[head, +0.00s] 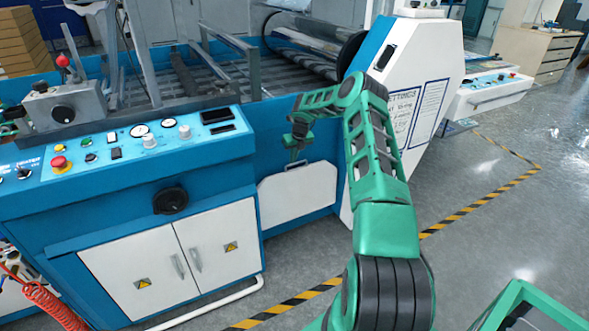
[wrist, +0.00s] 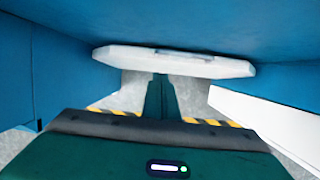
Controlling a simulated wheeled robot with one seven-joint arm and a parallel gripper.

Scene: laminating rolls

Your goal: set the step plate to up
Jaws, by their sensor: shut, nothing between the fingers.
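The step plate (head: 300,196) is a white panel with cut corners, low on the blue machine front, between the white cabinet doors and the white end housing. A slot-like grip shows at its top edge. It looks close to upright in the head view; its exact tilt is hard to tell. In the wrist view the plate (wrist: 205,67) shows as a narrow white band seen from above. My gripper (head: 294,157) points down at the plate's upper edge, shut and empty. Its fingers (wrist: 160,82) overlap the plate's near edge in the wrist view; contact cannot be told.
The control console (head: 120,150) with knobs and a red button stands left of my gripper, above white cabinet doors (head: 175,265). The white end housing (head: 425,75) rises at right. Grey floor with black-yellow tape (head: 480,205) is open at right.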

